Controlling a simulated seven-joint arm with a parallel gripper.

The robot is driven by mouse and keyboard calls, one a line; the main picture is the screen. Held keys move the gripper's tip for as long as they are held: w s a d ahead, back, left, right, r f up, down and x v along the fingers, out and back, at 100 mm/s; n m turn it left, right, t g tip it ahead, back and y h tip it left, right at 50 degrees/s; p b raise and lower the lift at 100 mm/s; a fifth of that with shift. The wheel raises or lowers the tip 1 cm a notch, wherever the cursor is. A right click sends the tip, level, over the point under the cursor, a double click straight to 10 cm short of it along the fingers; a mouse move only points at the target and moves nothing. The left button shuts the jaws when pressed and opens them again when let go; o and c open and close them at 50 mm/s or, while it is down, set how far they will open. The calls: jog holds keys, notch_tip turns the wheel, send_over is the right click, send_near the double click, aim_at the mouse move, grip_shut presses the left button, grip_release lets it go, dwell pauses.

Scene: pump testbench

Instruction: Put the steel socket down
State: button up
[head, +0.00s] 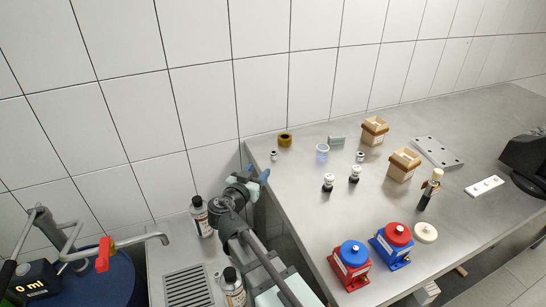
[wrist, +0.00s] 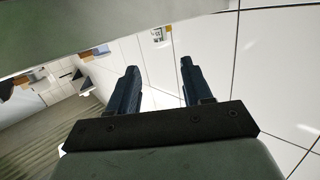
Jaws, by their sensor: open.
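My gripper (wrist: 158,72) shows in the wrist view with its two dark fingers apart and nothing between them. In the head view my gripper (head: 259,173) is at the left end of the steel bench, beside its edge. A small grey-white metallic piece (head: 273,155), possibly the steel socket, stands on the bench just beyond the gripper and apart from it. A similar small piece (head: 360,156) stands farther right, near the clear cup. The pieces are too small to tell which is the steel socket.
A brass-coloured ring (head: 285,140) and a clear cup (head: 322,153) are near the wall.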

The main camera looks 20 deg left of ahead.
aim_at(273, 155)
jog(key=w, duration=0.7)
jog(key=w+f, duration=0.1)
jog(key=w, duration=0.2)
jog(key=shift+w+d, duration=0.2)
jog(key=shift+w, duration=0.05)
jog(key=shift+w+f, duration=0.2)
jog(key=shift+w, duration=0.65)
jog(key=shift+w+f, duration=0.2)
jog(key=shift+w, duration=0.65)
jog(key=shift+w+f, duration=0.2)
jog(key=shift+w, duration=0.65)
jog(key=shift+c, duration=0.3)
grip_shut()
jog(key=shift+r, duration=0.15)
notch_tip(273, 155, up, 10)
